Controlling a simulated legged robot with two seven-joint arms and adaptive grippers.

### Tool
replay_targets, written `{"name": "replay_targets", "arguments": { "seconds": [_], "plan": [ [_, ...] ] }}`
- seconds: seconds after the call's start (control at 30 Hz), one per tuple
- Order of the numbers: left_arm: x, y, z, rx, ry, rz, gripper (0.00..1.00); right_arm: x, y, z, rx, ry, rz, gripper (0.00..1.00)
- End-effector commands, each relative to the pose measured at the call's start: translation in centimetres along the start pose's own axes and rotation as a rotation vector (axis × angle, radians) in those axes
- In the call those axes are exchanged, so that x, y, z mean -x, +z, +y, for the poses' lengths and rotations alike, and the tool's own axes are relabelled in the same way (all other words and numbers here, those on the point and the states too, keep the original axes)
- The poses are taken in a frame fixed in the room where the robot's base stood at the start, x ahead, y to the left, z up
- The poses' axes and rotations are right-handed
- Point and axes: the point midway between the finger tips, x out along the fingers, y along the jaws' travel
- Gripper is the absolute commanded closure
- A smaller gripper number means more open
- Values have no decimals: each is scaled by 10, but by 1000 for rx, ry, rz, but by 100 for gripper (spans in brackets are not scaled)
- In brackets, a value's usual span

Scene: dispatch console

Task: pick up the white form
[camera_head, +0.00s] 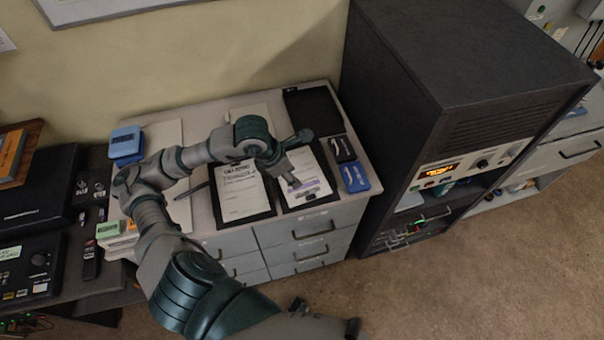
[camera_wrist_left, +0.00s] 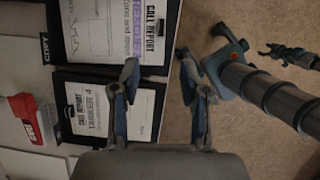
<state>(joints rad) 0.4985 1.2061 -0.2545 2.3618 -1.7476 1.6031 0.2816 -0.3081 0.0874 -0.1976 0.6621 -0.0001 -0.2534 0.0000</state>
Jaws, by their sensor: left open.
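Two white forms lie on dark clipboards on the grey cabinet top. The left form (camera_head: 240,193) and the right form (camera_head: 316,185) both carry printed text. In the left wrist view, one form reads "CALL REPORT" with purple lettering (camera_wrist_left: 128,30), and the other reads "CALL REPORT TANKER 4" (camera_wrist_left: 90,112). My left gripper (camera_head: 300,159) is above the right form and hides part of it. In the left wrist view its fingers (camera_wrist_left: 158,78) stand apart with nothing between them. What seems my right gripper (camera_wrist_left: 284,54) shows small at the upper right of that view.
A black open case or tray (camera_head: 313,108), a black box (camera_head: 342,149) and a blue box (camera_head: 354,177) lie beside the right form. A tall dark equipment rack (camera_head: 470,60) stands close to the right. A blue device (camera_head: 126,143) sits at the left. The floor in front is clear.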

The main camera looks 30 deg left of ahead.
Motion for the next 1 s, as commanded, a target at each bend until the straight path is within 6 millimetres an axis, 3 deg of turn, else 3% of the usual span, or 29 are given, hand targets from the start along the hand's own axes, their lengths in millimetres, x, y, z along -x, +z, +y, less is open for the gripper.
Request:
{"name": "replay_targets", "arguments": {
  "seconds": [0.3,0.63,0.83,1.0],
  "plan": [
    [-75,1,-3,1,-9,1,55,2,12,-8,-2,-10,-6,43],
    [-108,0,-2,1,-9,0,55,5,4,-10,-1,-12,6,43],
    [-140,-2,-2,2,-10,0,55,10,3,-7,0,-8,6,43],
    [-151,-2,-2,-1,-7,-1,55,10,4,-4,0,-5,4,43]
  ]
}}
